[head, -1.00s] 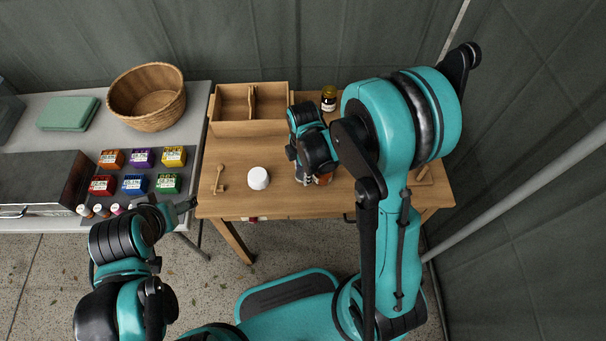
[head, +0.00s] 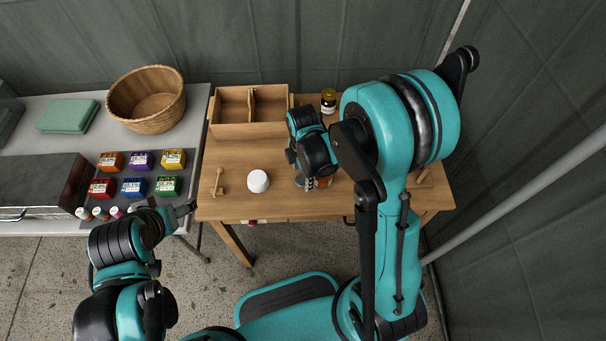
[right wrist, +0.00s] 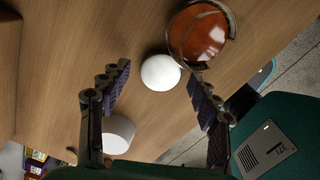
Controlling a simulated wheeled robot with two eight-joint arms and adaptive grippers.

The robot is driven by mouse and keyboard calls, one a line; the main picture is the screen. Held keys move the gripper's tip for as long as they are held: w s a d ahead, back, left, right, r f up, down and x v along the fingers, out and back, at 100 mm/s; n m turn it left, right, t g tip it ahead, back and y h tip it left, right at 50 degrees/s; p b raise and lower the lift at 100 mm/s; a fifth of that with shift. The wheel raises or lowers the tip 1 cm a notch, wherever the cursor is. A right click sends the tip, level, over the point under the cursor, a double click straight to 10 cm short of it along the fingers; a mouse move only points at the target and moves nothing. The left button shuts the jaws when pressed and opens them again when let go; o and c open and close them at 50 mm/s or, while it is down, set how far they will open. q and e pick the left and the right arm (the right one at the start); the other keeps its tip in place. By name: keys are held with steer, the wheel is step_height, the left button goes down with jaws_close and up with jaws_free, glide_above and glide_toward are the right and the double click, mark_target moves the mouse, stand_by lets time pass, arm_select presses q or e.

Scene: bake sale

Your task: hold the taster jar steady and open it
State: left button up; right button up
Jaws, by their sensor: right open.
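A round jar with orange-brown contents and a ring around its rim (right wrist: 203,36) is at the top of the right wrist view. In the head view it shows only partly (head: 323,182), under my right forearm. A white rounded thing (right wrist: 160,72) is beside the jar; I cannot tell whether it is the jar's lid. My right gripper (right wrist: 159,76) is open, its fingers either side of the white thing in the picture; contact cannot be told. My left gripper (head: 186,208) is at the wooden table's front left corner, away from the jar; its jaws are unclear.
A white cylinder (head: 258,180) and a wooden dipper (head: 218,180) are on the wooden table (head: 235,155). A divided wooden box (head: 250,129) and a dark jar (head: 328,100) stand behind. Coloured boxes and a basket (head: 147,99) are on the left table.

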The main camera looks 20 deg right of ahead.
step_height(320, 180, up, 10)
steer(key=p, duration=0.4)
step_height(320, 180, up, 9)
steer(key=m+t, duration=0.3)
steer(key=m, duration=0.6)
glide_above(303, 179)
steer(key=s, duration=0.4)
steer(key=s+d+r+m+t, duration=0.1)
steer(key=s+r+m+t, duration=0.3)
steer(key=m, duration=0.6)
steer(key=shift+s+d, duration=0.3)
steer(key=shift+s, duration=0.4)
